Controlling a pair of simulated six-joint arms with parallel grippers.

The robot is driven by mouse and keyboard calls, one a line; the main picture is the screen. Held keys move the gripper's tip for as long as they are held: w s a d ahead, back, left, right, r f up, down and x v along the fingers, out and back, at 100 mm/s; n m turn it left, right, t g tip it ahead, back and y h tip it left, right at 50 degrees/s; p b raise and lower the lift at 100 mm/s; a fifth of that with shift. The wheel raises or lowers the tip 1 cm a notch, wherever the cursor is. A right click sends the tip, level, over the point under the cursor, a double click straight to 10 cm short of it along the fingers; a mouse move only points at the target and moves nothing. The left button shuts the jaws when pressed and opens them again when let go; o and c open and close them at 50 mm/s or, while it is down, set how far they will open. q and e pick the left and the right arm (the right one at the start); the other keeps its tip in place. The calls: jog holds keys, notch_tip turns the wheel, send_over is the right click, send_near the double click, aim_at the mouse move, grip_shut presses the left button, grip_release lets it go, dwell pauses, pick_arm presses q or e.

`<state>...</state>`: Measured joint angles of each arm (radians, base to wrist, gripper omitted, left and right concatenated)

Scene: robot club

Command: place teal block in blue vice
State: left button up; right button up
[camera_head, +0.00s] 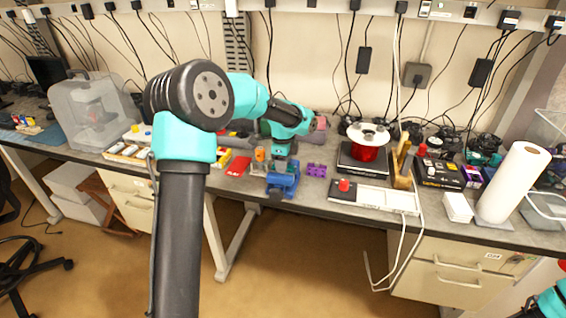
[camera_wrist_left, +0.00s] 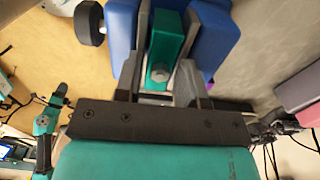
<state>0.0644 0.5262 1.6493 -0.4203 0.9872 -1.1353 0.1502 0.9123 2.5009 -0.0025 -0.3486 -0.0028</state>
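The blue vice (camera_head: 284,181) stands on the bench near its front edge. My left gripper (camera_head: 281,160) is right above it, pointing down. In the left wrist view the teal block (camera_wrist_left: 168,45) is upright between the two grey fingers of the gripper (camera_wrist_left: 166,60), which lie close along both its sides. The blue vice (camera_wrist_left: 211,35) shows on both sides of the block, so the block is over or between its jaws. How deep it sits is hidden. My right gripper is out of view; only a bit of that arm shows at the lower right.
A purple part (camera_head: 316,170) lies just right of the vice and a red box (camera_head: 237,166) to its left. An orange cylinder (camera_head: 259,154) stands close by.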

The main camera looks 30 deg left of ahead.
pick_arm(q)
jog(key=shift+o, duration=1.2)
notch_tip(320, 180, up, 12)
jog(key=shift+r, duration=0.15)
